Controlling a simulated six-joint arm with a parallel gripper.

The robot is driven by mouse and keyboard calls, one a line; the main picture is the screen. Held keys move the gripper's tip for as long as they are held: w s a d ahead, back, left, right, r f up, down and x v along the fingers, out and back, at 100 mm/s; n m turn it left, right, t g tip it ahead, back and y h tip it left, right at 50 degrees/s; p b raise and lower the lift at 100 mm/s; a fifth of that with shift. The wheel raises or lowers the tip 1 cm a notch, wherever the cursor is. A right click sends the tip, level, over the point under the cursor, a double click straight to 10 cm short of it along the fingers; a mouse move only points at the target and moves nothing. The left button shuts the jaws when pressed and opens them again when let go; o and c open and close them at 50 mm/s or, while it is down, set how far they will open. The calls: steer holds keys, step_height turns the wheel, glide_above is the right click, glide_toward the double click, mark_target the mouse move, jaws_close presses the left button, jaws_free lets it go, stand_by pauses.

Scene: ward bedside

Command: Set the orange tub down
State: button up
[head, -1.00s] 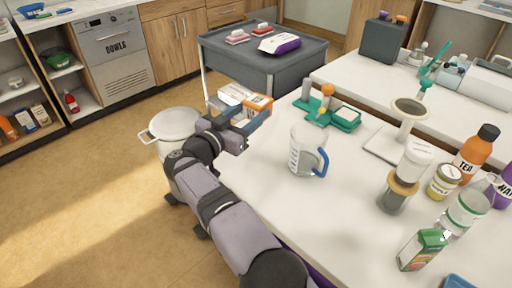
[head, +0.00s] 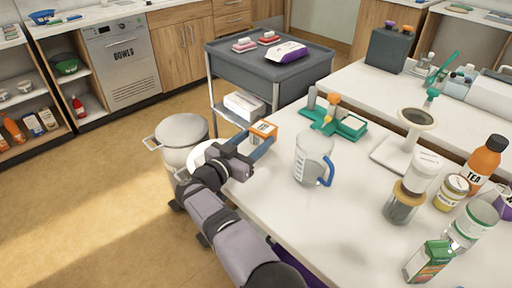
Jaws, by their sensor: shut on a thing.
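The orange tub (head: 263,132), orange with a white band, is at the far left edge of the white table (head: 262,192). My gripper (head: 262,146) is shut on it from the near side, and the jaws partly cover its lower part. I cannot tell whether the tub's base touches the tabletop.
A clear measuring jug (head: 312,158) with a blue handle stands right of the tub. A green stand (head: 335,122) is behind it. A grey trolley (head: 268,67) with a white box (head: 244,105) on its lower shelf stands beyond.

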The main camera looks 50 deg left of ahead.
steer(key=shift+f+p, duration=0.3)
steer(key=shift+f, duration=1.15)
steer(key=shift+f, duration=0.2)
steer(key=o, duration=1.2)
steer(key=shift+f+b, duration=0.15)
steer(key=shift+b, duration=0.3)
steer(key=v, duration=0.7)
steer(key=shift+d, duration=0.3)
steer(key=shift+o, duration=0.4)
